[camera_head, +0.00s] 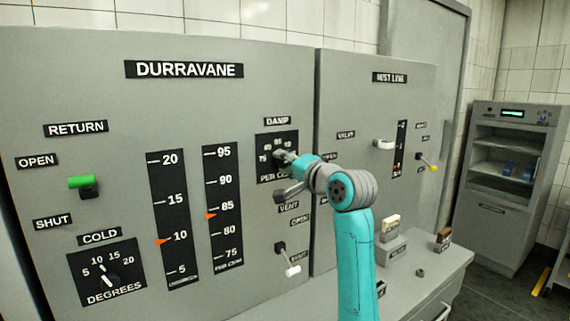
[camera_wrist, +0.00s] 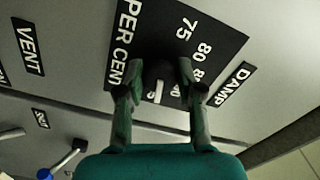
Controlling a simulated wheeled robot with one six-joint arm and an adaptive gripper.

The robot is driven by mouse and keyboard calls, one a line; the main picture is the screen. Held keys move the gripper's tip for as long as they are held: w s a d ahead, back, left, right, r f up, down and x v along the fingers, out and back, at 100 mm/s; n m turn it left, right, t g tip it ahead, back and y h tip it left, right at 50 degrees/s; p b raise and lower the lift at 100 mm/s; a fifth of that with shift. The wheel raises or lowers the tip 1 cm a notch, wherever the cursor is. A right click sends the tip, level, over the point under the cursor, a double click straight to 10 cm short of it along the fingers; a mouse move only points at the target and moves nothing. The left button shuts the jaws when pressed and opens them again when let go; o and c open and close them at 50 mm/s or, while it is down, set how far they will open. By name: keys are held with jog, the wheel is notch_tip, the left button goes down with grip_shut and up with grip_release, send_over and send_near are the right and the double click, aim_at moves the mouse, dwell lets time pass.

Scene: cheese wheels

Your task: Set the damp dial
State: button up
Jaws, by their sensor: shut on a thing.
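The damp dial's black plate (camera_head: 265,145), marked in per cent, is on the upper right of the DURRAVANE panel. My gripper (camera_head: 284,157) is at the plate, with my wrist partly covering the dial. In the wrist view my two fingers (camera_wrist: 160,78) are closed on either side of the dark damp knob (camera_wrist: 158,72). A white pointer line shows on the knob; its exact reading is hard to tell there. The numbers 75 and 80 are clear on the plate (camera_wrist: 215,22), others are partly covered. The per cent gauge (camera_head: 222,190) has its orange marker a little below 85.
The vent lever (camera_head: 292,270) with a white knob sits below my wrist. The cold dial (camera_head: 107,275) and green return handle (camera_head: 82,182) are at left. The MIST LINE panel (camera_head: 350,110) is at right, above a counter with small blocks (camera_head: 390,228). A cabinet (camera_head: 500,215) stands far right.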

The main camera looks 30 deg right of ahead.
jog(key=shift+m, duration=0.5)
jog(key=o, duration=1.2)
jog(key=shift+c, duration=0.2)
jog(key=shift+s, duration=0.1)
jog(key=s, duration=1.2)
jog(key=shift+w, duration=0.1)
